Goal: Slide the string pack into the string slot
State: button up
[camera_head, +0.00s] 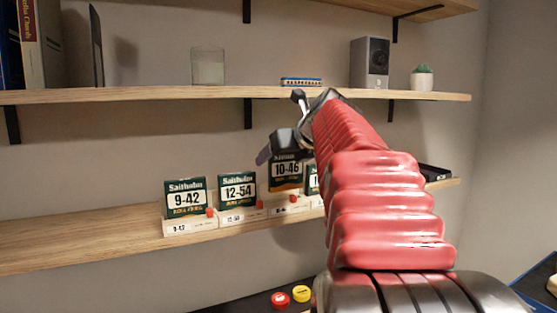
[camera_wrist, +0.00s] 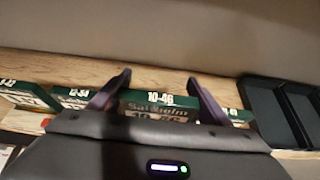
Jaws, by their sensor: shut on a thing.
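The string pack marked 10-46 (camera_head: 286,176) is dark green with a white label and a gold-brown lower band. My gripper (camera_wrist: 158,93) is shut on it, with one dark finger at each side in the wrist view. The pack is upright over the third slot of the pale string holder (camera_head: 240,214). It stands higher than its neighbours. Whether its lower edge is inside the slot I cannot tell. In the head view my red-sleeved arm hides part of the gripper and the holder's right end.
Packs 9-42 (camera_head: 186,195) and 12-54 (camera_head: 237,190) stand in slots to the left. Another pack (camera_head: 313,181) is close on the right, partly hidden. A black tray (camera_wrist: 282,100) lies farther right. The upper shelf (camera_head: 150,96) overhangs. The lower shelf's left is bare.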

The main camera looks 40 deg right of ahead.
jog(key=shift+w+d+f, duration=0.1)
jog(key=shift+w+f, duration=0.25)
jog(key=shift+f, duration=0.4)
jog(key=shift+w+d+f, duration=0.1)
jog(key=shift+w+f, duration=0.2)
jog(key=shift+f, duration=0.5)
jog(key=shift+w+d+f, duration=0.1)
jog(key=shift+w+f, duration=0.25)
jog(key=shift+f, duration=0.4)
jog(key=o, duration=1.1)
jog(key=shift+s, duration=0.1)
